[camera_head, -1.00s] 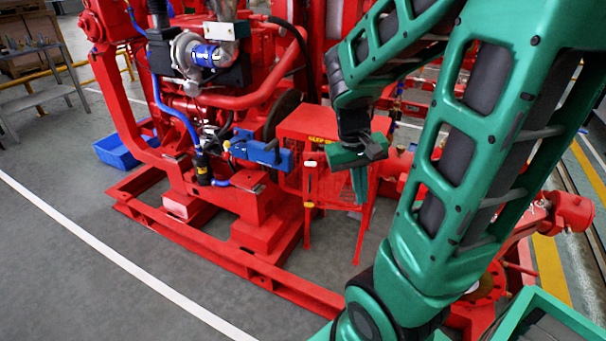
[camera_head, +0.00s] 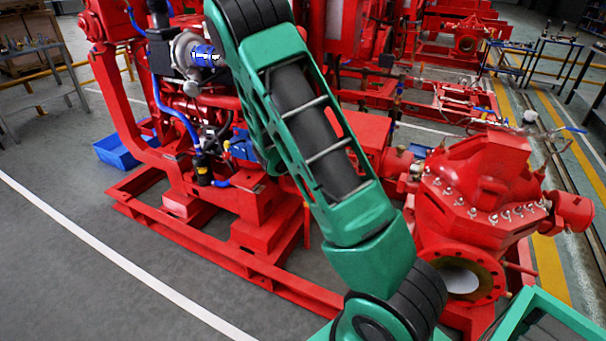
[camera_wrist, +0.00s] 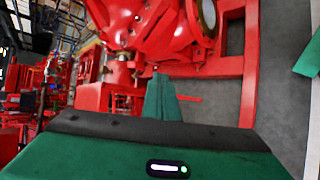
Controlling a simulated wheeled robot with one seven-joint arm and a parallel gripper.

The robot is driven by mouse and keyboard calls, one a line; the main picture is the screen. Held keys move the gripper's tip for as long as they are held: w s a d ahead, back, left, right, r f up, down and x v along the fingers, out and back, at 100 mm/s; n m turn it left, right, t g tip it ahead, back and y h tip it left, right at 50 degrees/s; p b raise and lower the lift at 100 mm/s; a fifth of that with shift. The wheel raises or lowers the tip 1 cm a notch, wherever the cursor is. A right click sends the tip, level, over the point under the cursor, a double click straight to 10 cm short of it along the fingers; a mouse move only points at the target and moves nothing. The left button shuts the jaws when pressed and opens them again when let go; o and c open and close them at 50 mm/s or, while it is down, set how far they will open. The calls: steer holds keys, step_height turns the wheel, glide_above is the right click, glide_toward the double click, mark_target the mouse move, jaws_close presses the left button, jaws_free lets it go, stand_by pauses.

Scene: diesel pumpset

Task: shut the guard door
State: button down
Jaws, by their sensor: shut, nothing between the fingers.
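The red guard (camera_head: 368,132) stands between the engine and the pump, its top showing behind my arm in the head view. My arm covers its front and most of the door; a thin red upright (camera_head: 307,226) shows beside the arm, perhaps the door's edge. I cannot tell how far the door stands open. In the wrist view, a red box with a mesh part (camera_wrist: 124,103), probably the guard, lies left of my gripper. My gripper (camera_wrist: 163,80) shows there with its green fingers together and empty. It is hidden in the head view.
The red pump (camera_head: 480,200) with its open round flange stands right of my arm. The red engine (camera_head: 215,130) and base rail (camera_head: 215,250) lie to the left. A blue bin (camera_head: 120,150) sits on the floor behind. Grey floor in front is clear.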

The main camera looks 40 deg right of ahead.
steer(key=w+a+f+n+t+h, duration=0.1)
steer(key=w+a+f+n+t, duration=0.2)
steer(key=w+f+n+t, duration=0.65)
steer(key=w+a+f+n+t+h, duration=0.1)
steer(key=w+a+f+n+t, duration=0.35)
steer(key=w+n, duration=0.85)
steer(key=w+d+n+t, duration=0.1)
steer(key=w+d+n, duration=0.1)
steer(key=w+d, duration=0.6)
steer(key=d, duration=0.2)
steer(key=shift+d+f, duration=0.2)
steer(key=shift+d, duration=0.2)
steer(key=shift+w+d, duration=0.1)
